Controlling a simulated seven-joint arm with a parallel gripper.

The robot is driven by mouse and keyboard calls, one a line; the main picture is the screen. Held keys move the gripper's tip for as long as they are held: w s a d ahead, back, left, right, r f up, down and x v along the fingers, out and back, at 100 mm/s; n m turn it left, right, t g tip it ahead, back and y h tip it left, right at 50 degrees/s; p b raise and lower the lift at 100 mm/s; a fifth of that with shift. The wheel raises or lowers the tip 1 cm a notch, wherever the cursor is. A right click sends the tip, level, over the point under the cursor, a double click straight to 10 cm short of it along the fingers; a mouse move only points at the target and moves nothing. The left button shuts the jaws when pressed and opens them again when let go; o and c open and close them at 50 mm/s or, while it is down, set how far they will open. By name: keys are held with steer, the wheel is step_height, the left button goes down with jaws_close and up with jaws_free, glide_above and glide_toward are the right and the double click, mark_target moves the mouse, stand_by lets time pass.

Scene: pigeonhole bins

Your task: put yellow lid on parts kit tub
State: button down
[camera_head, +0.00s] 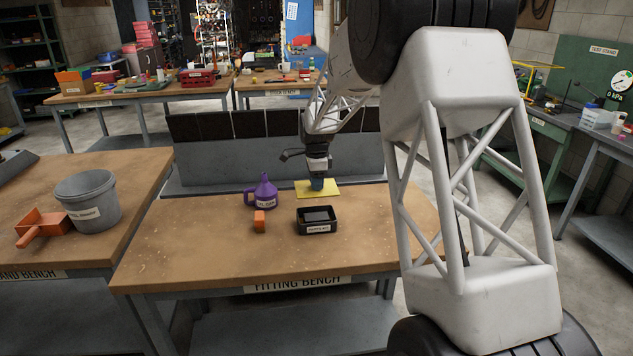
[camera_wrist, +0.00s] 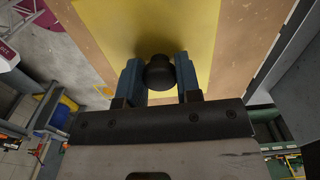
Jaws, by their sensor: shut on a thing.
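The yellow lid (camera_head: 330,188) is at the back of the fitting bench, to the right of the purple jug. My gripper (camera_head: 317,184) is over it, pointing down. In the wrist view my gripper (camera_wrist: 159,78) has its blue fingers shut on the lid's round black knob (camera_wrist: 159,72), and the yellow lid surface (camera_wrist: 150,25) spreads beyond it. I cannot tell whether the lid touches the bench. The parts kit tub (camera_head: 318,229), a black open box with a white label, stands in front of the lid. A dark grey thing shows inside it.
The purple jug (camera_head: 262,191) and a small orange block (camera_head: 259,221) stand left of the tub. A grey panel (camera_head: 230,160) runs along the back of the fitting bench (camera_head: 200,245). The bench's front left is clear. A grey bucket (camera_head: 88,203) stands on the left bench.

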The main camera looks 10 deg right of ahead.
steer(key=shift+f, duration=3.85)
steer(key=shift+f, duration=1.1)
steer(key=c, duration=1.1)
jaws_free()
steer(key=o, duration=0.5)
steer(key=shift+o, duration=0.2)
steer(key=shift+r, duration=0.1)
steer(key=shift+r, duration=3.9)
